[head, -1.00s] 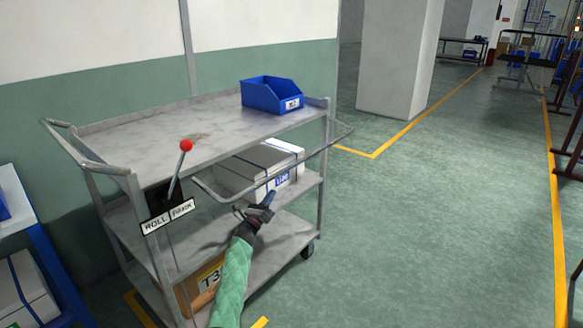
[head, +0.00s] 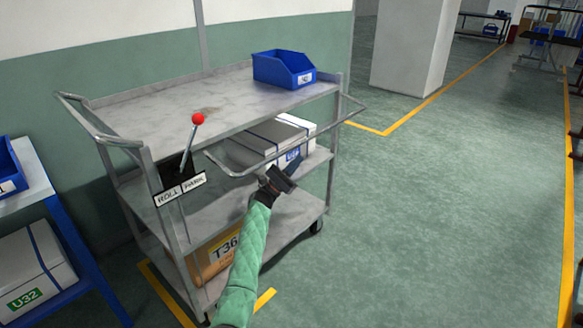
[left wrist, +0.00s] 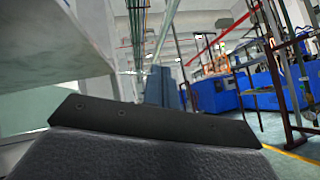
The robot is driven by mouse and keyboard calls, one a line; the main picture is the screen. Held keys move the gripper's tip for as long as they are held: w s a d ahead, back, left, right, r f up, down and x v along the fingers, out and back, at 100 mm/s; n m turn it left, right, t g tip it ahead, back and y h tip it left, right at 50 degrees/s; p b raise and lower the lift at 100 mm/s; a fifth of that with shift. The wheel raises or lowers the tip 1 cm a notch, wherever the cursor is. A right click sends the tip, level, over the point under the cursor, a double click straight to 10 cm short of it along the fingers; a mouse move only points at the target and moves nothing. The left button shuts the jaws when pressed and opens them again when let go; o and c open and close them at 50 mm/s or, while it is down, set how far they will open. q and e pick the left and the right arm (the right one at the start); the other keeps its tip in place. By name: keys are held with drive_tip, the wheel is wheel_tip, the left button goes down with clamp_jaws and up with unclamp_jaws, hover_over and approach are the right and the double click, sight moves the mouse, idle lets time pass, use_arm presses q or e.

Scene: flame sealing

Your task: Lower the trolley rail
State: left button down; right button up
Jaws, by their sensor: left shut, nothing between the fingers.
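The grey metal trolley (head: 140,186) stands by the wall with three shelves. Its tubular rail (head: 238,174) sticks out along the front side, between the top and middle shelf heights, in the head view. My left gripper (head: 293,165) is shut and empty, just below the rail in the picture, in front of the white box on the middle shelf. I cannot tell whether it touches the rail. In the left wrist view its dark fingers (left wrist: 150,122) fill the lower part. My right gripper is not in view.
A red-knobbed lever (head: 198,119) with a ROLL/PARK plate (head: 180,190) is on the trolley's near end. A blue bin (head: 284,69) is on top, a white box (head: 270,140) on the middle shelf, a T36 carton (head: 213,262) below. Floor to the right is clear.

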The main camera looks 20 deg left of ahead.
sight(312, 138)
use_arm(q)
drive_tip(key=w+d+r+p, duration=0.1)
drive_tip(key=w+d+r, duration=0.1)
drive_tip(key=d+r, duration=0.2)
wheel_tip(312, 138, up, 3)
drive_tip(key=shift+w+p, duration=0.25)
drive_tip(key=shift+p, duration=0.1)
drive_tip(key=r+n+t+y, duration=0.1)
drive_tip(key=n+t+y+b, duration=0.1)
drive_tip(key=n, duration=0.1)
drive_tip(key=r+n+t+y+b, duration=0.1)
drive_tip(key=n, duration=0.1)
drive_tip(key=shift+s+d+r+y, duration=0.2)
drive_tip(key=shift+d+r+y, duration=0.1)
drive_tip(key=shift+d+y, duration=0.1)
drive_tip(key=shift+r+n, duration=0.1)
drive_tip(key=shift+n, duration=0.2)
